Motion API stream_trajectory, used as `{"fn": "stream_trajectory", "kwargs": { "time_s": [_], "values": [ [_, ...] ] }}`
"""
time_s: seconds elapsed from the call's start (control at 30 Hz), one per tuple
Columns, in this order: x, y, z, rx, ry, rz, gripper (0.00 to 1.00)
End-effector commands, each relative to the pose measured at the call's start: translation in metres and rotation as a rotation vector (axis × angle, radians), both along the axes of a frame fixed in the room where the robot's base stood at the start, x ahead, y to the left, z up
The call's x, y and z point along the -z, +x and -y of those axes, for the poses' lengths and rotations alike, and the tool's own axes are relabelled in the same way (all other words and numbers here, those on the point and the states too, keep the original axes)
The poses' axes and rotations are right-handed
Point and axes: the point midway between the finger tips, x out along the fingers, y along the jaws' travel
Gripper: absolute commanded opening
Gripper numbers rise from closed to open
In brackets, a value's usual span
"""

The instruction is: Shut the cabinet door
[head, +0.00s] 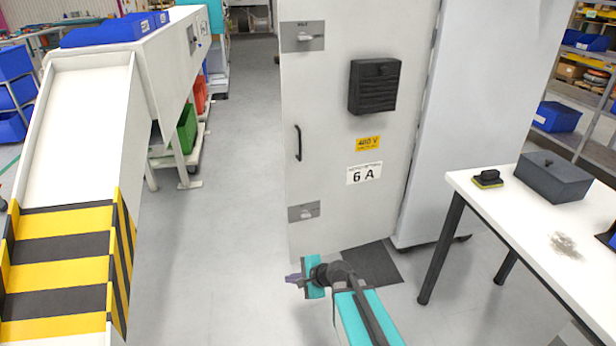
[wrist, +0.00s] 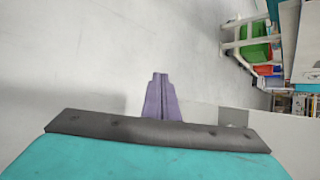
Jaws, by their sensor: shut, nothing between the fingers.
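The cabinet door (head: 335,100) is a tall pale grey panel in the head view. It has a black handle (head: 298,143) near its left edge, metal latch plates at top and bottom, a black vent box, a yellow "480 V" label and a "6 A" label. Its lower left corner sits nearer to me than its right edge, so it looks swung outward; the exact angle is unclear. The cabinet body (head: 480,110) stands to its right; its inside is hidden. My gripper (head: 290,278) is shut and empty, below the door's lower left corner in the picture. Its purple fingers (wrist: 160,78) show in the wrist view.
A dark mat (head: 372,264) lies at the door's foot. A white table (head: 510,225) with a grey box (head: 553,178) stands at the right. A white chute (head: 90,130) with yellow-black stripes stands at the left. The floor between chute and door is clear.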

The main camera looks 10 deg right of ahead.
Motion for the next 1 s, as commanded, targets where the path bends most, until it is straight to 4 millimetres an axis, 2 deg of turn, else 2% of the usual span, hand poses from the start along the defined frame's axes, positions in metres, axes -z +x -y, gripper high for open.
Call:
{"fn": "stream_trajectory", "kwargs": {
  "time_s": [0.03, 0.2, 0.4, 0.5, 0.7, 0.83, 1.0],
  "values": [
    [-0.013, 0.02, 0.005, 0.073, 0.058, 0.028, 0.0],
    [-0.074, 0.072, 0.025, 0.305, 0.282, 0.103, 0.0],
    [-0.149, 0.118, 0.059, 0.546, 0.58, 0.176, 0.0],
    [-0.187, 0.135, 0.078, 0.65, 0.743, 0.204, 0.0],
    [-0.249, 0.152, 0.114, 0.799, 1.034, 0.239, 0.0],
    [-0.272, 0.156, 0.128, 0.848, 1.149, 0.244, 0.0],
    [-0.282, 0.157, 0.134, 0.867, 1.2, 0.244, 0.0]
  ]
}}
